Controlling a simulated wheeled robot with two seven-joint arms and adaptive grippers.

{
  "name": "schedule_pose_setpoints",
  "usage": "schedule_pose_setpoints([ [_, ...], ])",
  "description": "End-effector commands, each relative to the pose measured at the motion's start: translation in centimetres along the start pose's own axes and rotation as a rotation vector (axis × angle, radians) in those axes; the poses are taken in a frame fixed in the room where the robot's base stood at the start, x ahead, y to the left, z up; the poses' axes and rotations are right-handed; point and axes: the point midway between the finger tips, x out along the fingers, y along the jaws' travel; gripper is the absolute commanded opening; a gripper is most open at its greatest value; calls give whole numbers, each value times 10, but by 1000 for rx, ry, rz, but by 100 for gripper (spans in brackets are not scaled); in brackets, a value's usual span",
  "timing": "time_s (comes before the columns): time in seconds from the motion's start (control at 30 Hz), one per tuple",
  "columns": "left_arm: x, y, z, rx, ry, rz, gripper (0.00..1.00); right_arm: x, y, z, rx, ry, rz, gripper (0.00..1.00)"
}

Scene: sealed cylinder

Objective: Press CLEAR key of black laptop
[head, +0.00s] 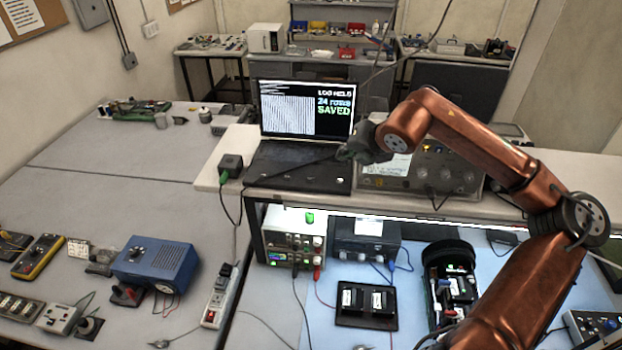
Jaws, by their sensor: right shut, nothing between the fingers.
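The black laptop (290,165) stands open on the raised shelf in the middle of the head view. Its screen (306,108) shows a block of rows and the text "LOG HELD", "24 rows" and "SAVED". My right gripper (346,155) is shut and empty. It is over the right side of the laptop's keyboard, near the lower right corner of the screen. I cannot tell whether it touches a key. The gripper covers part of the keyboard, and the key labels are too small to read. My left gripper is not in view.
A grey instrument with knobs (420,172) stands right of the laptop, under my right arm. A black adapter (231,165) with a cable is at the shelf's left. Below are power supplies (292,240), a blue box (157,264) and a power strip (217,295).

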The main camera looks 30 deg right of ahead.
Motion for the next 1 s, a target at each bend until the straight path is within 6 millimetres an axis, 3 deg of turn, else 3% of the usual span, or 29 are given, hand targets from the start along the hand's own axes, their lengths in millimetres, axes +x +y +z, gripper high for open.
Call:
schedule_pose_setpoints([
  [0.87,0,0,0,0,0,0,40,0,0,0,0,0,0,0],
  [1.0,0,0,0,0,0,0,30,0,0,0,0,0,0,0],
])
